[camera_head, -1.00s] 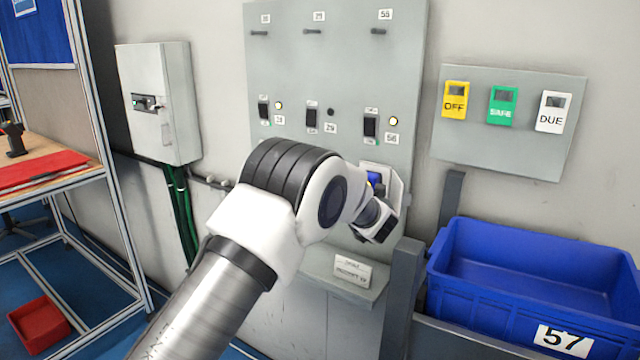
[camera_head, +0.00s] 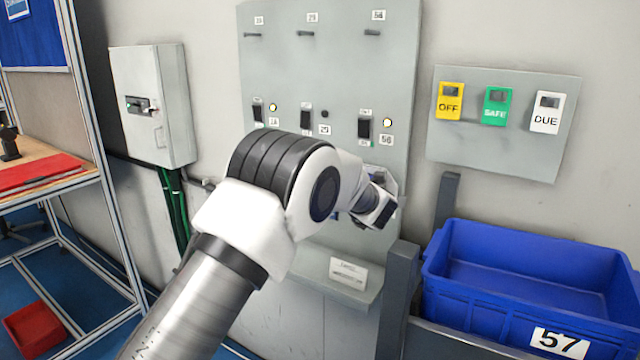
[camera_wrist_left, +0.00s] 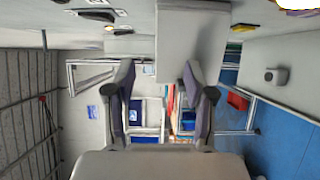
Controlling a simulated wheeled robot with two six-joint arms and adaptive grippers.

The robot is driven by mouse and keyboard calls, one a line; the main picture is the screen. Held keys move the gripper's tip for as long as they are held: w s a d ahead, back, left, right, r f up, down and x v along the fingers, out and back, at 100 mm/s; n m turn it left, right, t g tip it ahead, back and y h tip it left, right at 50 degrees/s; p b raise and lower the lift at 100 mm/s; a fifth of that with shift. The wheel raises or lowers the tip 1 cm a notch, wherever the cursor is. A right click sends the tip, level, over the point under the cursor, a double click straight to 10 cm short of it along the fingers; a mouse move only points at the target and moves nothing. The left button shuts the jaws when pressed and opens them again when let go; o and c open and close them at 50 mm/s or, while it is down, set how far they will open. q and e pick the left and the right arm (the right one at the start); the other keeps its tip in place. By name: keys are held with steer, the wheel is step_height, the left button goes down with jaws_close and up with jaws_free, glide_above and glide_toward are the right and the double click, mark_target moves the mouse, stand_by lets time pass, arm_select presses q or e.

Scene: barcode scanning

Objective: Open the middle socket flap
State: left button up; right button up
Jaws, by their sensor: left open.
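The grey panel (camera_head: 335,75) stands on the wall with three columns of pegs and switches. Its lower part, where the sockets would be, is mostly behind my left arm, so I cannot see the middle flap in the head view. A pale piece (camera_head: 389,181) shows just past my wrist at the right column. My left gripper (camera_wrist_left: 161,85) is open, its two fingers apart. In the left wrist view a flat grey plate (camera_wrist_left: 190,42) juts from the panel side, above and beyond the fingertips; I cannot tell whether it is a flap. Nothing is visibly held.
A small card (camera_head: 348,272) stands on a ledge below the panel. A grey post (camera_head: 401,295) and a blue crate (camera_head: 520,310) stand to the right. A sign board (camera_head: 470,150) and a grey switch box (camera_head: 150,105) flank the panel.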

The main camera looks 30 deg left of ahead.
arm_select(q)
step_height(320, 180, up, 7)
steer(key=shift+d, duration=0.2)
steer(key=shift+w+f, duration=0.15)
